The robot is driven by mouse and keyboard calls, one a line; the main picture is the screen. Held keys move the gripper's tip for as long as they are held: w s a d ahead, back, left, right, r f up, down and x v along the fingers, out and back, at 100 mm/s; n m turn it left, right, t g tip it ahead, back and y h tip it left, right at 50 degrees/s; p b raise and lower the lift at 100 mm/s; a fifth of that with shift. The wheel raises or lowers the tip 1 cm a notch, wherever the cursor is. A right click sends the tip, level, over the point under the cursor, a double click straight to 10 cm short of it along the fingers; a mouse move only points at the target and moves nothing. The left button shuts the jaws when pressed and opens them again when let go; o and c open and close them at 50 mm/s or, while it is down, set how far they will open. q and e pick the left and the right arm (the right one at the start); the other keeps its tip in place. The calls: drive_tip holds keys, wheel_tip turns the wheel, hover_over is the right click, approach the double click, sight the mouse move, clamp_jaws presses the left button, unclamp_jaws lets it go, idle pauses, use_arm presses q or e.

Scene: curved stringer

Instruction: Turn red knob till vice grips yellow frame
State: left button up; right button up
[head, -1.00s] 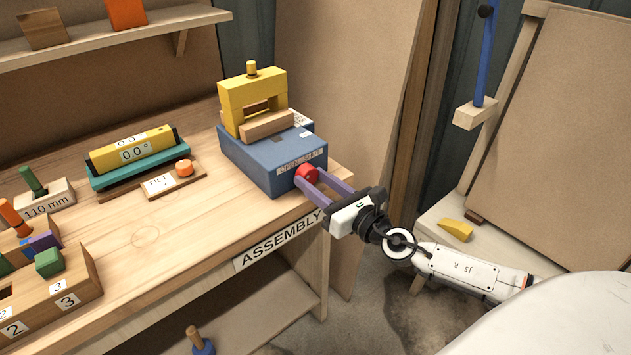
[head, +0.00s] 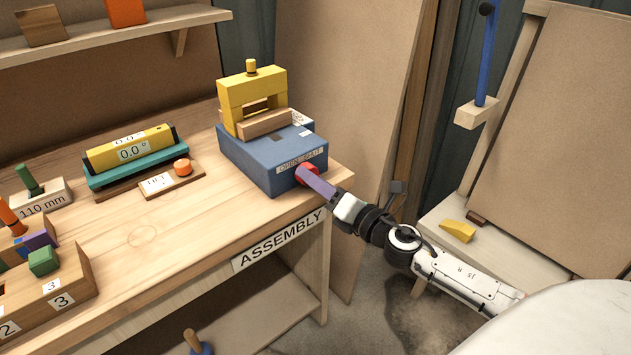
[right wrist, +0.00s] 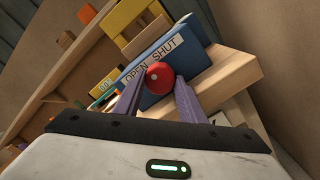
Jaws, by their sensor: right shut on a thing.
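The blue vice (head: 255,165) stands on the bench's right end, with an OPEN/SHUT label on its front edge. The yellow frame (head: 237,92) stands upright on top of it, behind a wooden jaw block (head: 265,124). The red knob (head: 304,174) is on the vice's front face. My right gripper (head: 312,178) is shut on the red knob, its purple fingers on either side. In the right wrist view the knob (right wrist: 159,77) sits between the fingertips, with the label just above it. Whether the jaw block touches the frame is unclear. My left gripper is out of view.
A yellow level (head: 133,151) in a teal cradle and an orange knob on a TILT board (head: 170,180) stand left of the vice. Numbered blocks sit at the far left. A side table with a yellow wedge (head: 457,231) is at right. The bench front middle is clear.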

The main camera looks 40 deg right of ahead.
drive_tip(key=m+p, duration=0.1)
drive_tip(key=m, duration=0.4)
drive_tip(key=shift+m, duration=0.3)
idle(0.4)
drive_tip(key=o, duration=1)
drive_tip(key=shift+o, duration=0.2)
